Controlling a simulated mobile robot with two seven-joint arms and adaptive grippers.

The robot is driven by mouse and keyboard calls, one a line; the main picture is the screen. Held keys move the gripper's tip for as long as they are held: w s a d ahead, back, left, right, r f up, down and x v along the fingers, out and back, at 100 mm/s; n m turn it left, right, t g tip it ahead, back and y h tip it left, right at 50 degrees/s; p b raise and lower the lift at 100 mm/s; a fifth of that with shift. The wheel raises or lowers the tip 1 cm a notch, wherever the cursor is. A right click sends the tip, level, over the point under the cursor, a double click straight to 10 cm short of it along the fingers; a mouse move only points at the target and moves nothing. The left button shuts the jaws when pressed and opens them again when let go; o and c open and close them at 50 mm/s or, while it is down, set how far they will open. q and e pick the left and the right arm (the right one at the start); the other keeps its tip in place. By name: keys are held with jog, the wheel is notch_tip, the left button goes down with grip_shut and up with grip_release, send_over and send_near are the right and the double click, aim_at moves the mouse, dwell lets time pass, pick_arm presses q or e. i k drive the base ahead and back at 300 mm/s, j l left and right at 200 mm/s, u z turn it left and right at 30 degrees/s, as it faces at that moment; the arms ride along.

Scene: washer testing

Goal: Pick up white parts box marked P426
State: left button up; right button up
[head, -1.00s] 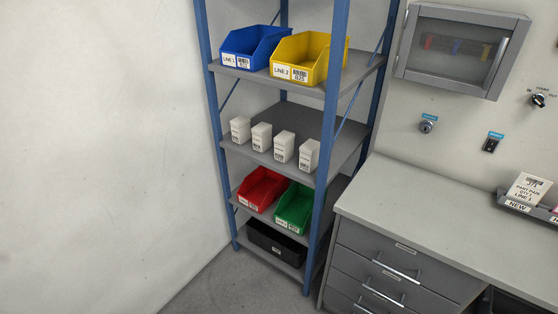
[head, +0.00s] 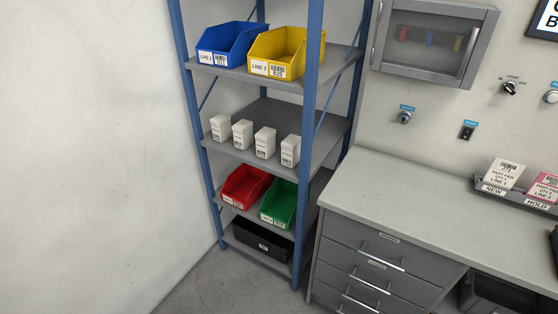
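Several small white parts boxes stand upright in a row on the middle shelf of the blue-framed rack: a leftmost box (head: 221,128), a second box (head: 242,134), a third box (head: 265,142) and a rightmost box (head: 290,151). Each has a label low on its front, too small to read, so I cannot tell which is marked P426. Neither of my grippers is in the head view.
The shelf above holds a blue bin (head: 232,45) and a yellow bin (head: 290,52). Below are a red bin (head: 245,186), a green bin (head: 280,204) and a black bin (head: 262,238). A grey workbench (head: 400,190) with drawers stands right of the rack.

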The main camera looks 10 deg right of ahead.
aim_at(221, 128)
jog(key=i+j+z, duration=0.65)
jog(key=i+j, duration=0.25)
